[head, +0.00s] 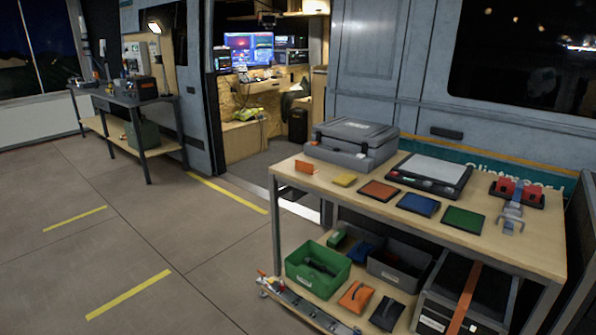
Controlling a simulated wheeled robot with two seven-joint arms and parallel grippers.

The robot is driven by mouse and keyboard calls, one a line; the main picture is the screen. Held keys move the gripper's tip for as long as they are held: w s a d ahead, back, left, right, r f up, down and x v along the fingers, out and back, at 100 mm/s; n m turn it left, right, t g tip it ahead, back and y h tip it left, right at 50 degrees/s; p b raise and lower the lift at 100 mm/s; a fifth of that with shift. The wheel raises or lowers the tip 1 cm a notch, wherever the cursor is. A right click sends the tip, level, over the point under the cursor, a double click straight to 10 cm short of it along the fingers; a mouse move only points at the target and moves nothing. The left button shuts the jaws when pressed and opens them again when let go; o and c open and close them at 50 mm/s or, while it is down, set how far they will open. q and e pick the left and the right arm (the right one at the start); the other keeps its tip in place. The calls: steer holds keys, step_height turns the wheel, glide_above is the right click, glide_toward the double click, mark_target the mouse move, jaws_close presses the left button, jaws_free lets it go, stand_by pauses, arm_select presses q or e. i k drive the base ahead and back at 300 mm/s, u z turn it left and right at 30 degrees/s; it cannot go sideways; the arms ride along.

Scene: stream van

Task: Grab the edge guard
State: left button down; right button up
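I cannot tell for certain which thing is the edge guard. An orange piece (356,296) with a dark slot or strip lies on the lower shelf of the wooden-topped table at the right. A similar black piece (386,313) lies to its right. A small upright orange piece (307,167) stands at the left end of the tabletop, in front of a grey case (353,143). Neither of my grippers is in view.
The tabletop (350,197) holds a yellow block, orange, blue and green pads, a flat panel (430,172) and a black tray with red pieces (517,190). The shelf below holds a green bin (318,268), a grey bin and a strapped box. Floor at left is clear.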

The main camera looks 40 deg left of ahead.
mark_target(300, 166)
steer(key=u, duration=1.55)
steer(key=i, duration=1.75)
steer(key=u, duration=0.2)
